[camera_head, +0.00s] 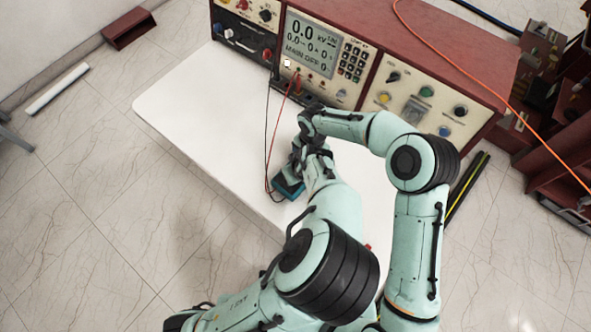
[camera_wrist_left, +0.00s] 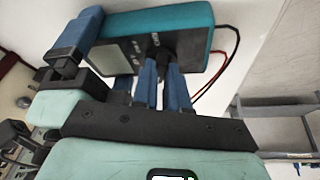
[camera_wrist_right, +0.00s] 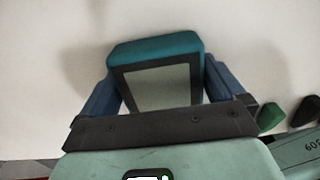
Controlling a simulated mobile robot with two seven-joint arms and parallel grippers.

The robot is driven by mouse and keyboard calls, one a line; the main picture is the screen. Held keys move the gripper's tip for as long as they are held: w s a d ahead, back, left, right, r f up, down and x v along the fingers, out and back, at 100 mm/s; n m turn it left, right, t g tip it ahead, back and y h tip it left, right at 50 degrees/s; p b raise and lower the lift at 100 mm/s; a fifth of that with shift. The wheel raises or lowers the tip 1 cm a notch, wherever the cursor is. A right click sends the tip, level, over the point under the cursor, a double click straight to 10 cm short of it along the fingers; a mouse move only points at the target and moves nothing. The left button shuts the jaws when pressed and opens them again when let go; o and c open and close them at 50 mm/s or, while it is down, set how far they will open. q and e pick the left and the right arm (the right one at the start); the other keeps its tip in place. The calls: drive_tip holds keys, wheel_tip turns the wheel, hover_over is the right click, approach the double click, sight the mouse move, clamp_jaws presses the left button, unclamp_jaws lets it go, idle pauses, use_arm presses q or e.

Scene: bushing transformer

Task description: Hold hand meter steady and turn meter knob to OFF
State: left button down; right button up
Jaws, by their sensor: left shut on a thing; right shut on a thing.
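The hand meter is a teal-cased box with a grey screen. In the head view its teal end (camera_head: 289,189) shows at the table edge, the rest hidden by my arms. In the left wrist view, the meter (camera_wrist_left: 195,38) has a dark knob (camera_wrist_left: 161,66) on its face. My left gripper (camera_wrist_left: 160,80) has its blue fingers closed on either side of this knob. In the right wrist view, my right gripper (camera_wrist_right: 162,85) is shut across the meter's screen end (camera_wrist_right: 157,48), one finger at each side. The knob's pointer setting cannot be read.
The white table (camera_head: 200,105) is clear on its left. A red test console (camera_head: 350,60) with a lit display stands at its back. Red and black leads (camera_head: 267,140) run between console and meter. An orange cable (camera_head: 440,55) lies over the console.

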use_arm(q)
drive_tip(key=shift+n, duration=0.5)
drive_tip(key=c, duration=1.1)
unclamp_jaws()
drive_tip(key=shift+c, duration=0.2)
drive_tip(key=shift+d+y, duration=0.1)
drive_tip(key=shift+y, duration=0.2)
drive_tip(key=shift+r, duration=0.2)
drive_tip(key=v, duration=0.7)
drive_tip(key=shift+r, duration=0.3)
drive_tip(key=shift+s, duration=0.1)
